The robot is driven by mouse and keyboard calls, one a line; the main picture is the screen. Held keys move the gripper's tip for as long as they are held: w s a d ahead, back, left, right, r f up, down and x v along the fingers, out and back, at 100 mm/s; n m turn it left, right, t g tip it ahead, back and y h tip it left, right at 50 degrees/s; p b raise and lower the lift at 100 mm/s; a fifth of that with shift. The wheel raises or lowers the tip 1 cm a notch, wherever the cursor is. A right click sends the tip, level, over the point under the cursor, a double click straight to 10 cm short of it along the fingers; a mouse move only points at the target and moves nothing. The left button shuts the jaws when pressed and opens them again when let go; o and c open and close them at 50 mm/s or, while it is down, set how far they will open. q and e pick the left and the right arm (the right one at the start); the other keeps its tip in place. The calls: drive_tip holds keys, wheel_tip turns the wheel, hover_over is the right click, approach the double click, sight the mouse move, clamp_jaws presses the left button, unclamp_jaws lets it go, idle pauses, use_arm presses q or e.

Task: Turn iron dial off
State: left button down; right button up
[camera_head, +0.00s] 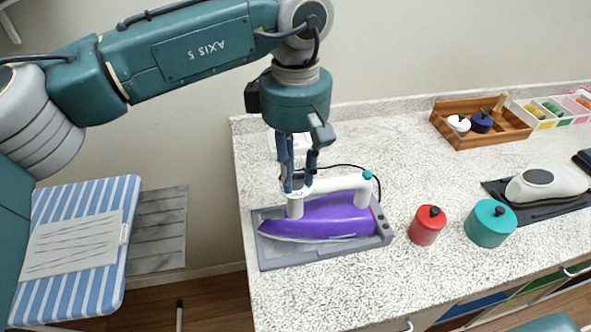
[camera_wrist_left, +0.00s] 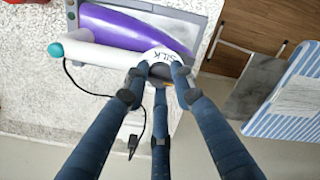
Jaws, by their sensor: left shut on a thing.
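The purple iron (camera_head: 325,217) with a white handle (camera_head: 340,184) rests on a grey base (camera_head: 320,253) on the counter. It also shows at the top of the left wrist view (camera_wrist_left: 125,27). My left gripper (camera_head: 294,186) comes down from above onto the handle's left end. Its three dark fingers are closed around the white round dial (camera_wrist_left: 163,54), which bears the word SILK in the left wrist view. The fingertips hide part of the dial's rim. My right gripper is not in view.
A red pot (camera_head: 426,226) and a teal pot (camera_head: 489,224) stand right of the iron. A wooden tray (camera_head: 455,136) is at the back right. A black cable and plug (camera_wrist_left: 133,146) lie behind the iron. A striped ironing board (camera_head: 112,214) is at the left.

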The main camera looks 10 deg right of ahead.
sight(296, 175)
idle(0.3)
use_arm(q)
drive_tip(key=c, duration=1.4)
unclamp_jaws()
drive_tip(key=shift+c, duration=0.2)
drive_tip(key=shift+r, duration=0.1)
wheel_tip(296, 175, up, 12)
drive_tip(key=shift+s, duration=0.1)
